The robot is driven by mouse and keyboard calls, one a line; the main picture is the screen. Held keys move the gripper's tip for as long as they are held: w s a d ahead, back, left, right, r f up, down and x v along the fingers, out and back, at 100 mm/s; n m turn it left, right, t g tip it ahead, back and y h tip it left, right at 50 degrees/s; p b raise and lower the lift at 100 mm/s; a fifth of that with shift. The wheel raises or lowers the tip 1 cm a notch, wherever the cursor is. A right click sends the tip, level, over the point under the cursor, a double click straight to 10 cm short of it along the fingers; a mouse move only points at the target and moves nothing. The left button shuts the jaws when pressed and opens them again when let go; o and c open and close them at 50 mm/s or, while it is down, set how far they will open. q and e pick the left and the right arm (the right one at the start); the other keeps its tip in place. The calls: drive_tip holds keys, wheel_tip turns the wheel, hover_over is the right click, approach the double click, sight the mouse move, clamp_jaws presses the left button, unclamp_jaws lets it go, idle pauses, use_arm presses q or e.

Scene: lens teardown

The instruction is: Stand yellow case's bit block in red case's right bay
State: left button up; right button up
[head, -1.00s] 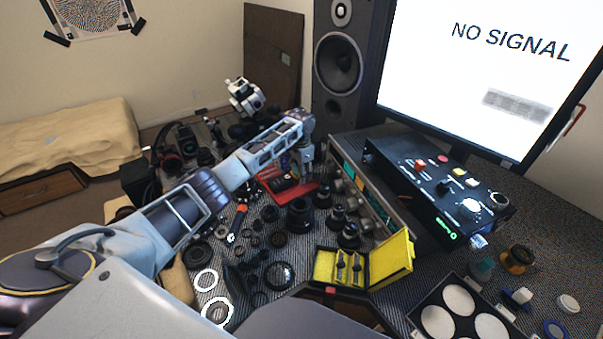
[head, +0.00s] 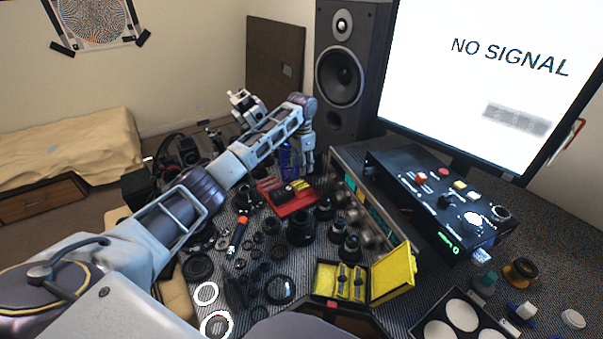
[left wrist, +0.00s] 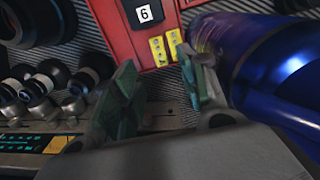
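The red case (head: 291,203) lies open on the bench in the head view; a black piece and a yellow piece (head: 302,185) are in it. In the left wrist view the red case (left wrist: 112,22) carries a "6" label, and two small yellow pieces (left wrist: 164,47) are side by side in it. My left gripper (head: 308,172) is above the case's far right end. Its fingers (left wrist: 163,95) are apart with nothing between them. The yellow case (head: 326,284) stands open at the front, with metallic bits inside. My right gripper is out of view.
A blue cylinder (left wrist: 275,65) stands close beside my left gripper, and shows in the head view (head: 288,160). Black lens parts (head: 300,228) crowd the bench. A grey instrument with knobs (head: 365,215) and a black control box (head: 440,200) stand to the right.

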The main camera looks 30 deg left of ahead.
use_arm(q)
drive_tip(key=shift+r, duration=1.55)
idle(0.4)
